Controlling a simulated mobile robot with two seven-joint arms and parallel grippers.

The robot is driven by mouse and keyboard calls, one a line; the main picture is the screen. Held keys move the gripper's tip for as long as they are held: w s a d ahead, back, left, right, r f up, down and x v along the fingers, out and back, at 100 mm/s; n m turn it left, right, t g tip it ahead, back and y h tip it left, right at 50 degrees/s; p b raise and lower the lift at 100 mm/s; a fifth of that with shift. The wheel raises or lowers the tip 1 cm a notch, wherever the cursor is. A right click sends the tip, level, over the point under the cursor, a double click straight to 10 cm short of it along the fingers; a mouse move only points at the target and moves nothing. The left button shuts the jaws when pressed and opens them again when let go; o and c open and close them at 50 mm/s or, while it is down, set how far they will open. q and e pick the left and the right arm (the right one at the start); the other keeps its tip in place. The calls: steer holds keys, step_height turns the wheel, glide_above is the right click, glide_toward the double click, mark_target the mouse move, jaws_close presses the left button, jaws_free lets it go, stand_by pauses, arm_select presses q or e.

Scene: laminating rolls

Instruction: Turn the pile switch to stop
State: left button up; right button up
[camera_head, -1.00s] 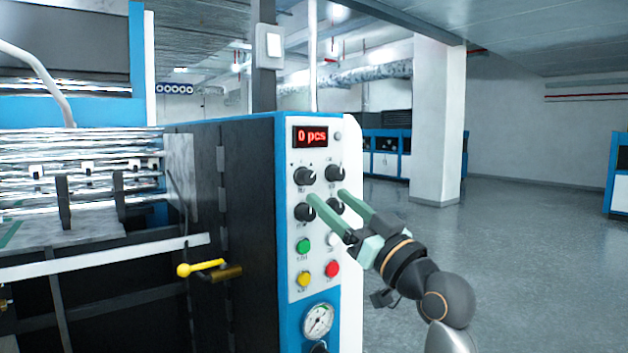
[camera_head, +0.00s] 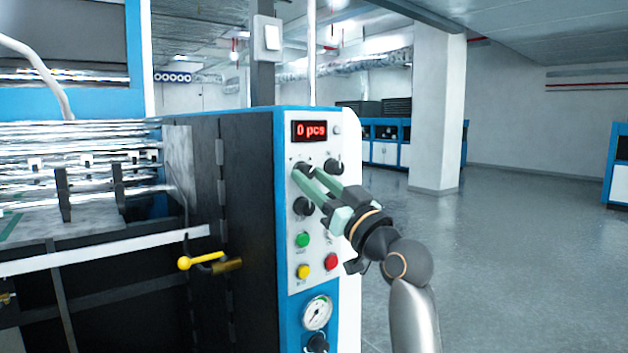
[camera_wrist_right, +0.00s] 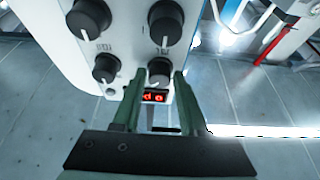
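The white control panel has black rotary knobs; their labels are too small to read, so I cannot tell which is the pile switch. In the head view my right gripper (camera_head: 306,173) is at the upper-left knob (camera_head: 302,165), just below the red display. The right wrist view, upside down, shows this knob (camera_wrist_right: 159,70) between my two green fingertips (camera_wrist_right: 158,78), with gaps at its sides. The fingers are open. The upper-right knob (camera_head: 334,166) and lower-left knob (camera_head: 303,206) are clear; the gripper hides the lower-right one. My left gripper is not in view.
The red display (camera_head: 311,131) reads "0 pcs". Green (camera_head: 302,240), yellow (camera_head: 303,272) and red (camera_head: 331,261) buttons and a gauge (camera_head: 317,313) sit lower on the panel. A yellow-knobbed handle (camera_head: 200,260) sticks out at left. The floor to the right is free.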

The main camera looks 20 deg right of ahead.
jaws_close()
steer(key=shift+f+n, duration=0.1)
steer(key=shift+n, duration=0.3)
steer(key=n+b, duration=0.1)
steer(key=n+y, duration=0.1)
steer(key=shift+w+d+n+g+y+b, duration=0.1)
steer(key=shift+d+n+g+y+b, duration=0.1)
steer(key=shift+n+g+y+b, duration=0.15)
steer(key=shift+d+n+g+y+b, duration=0.1)
steer(key=shift+n+g+y+b, duration=0.35)
steer(key=shift+n, duration=0.7)
steer(key=n+g+y, duration=0.1)
steer(key=n, duration=0.2)
steer(key=shift+d+r+n+g+y, duration=0.15)
steer(key=shift+n+g+y, duration=0.15)
steer(key=shift+n, duration=0.55)
steer(key=shift+a+r+n+g+y, duration=0.1)
steer(key=shift+n+g+y, duration=0.2)
steer(key=shift+n, duration=0.85)
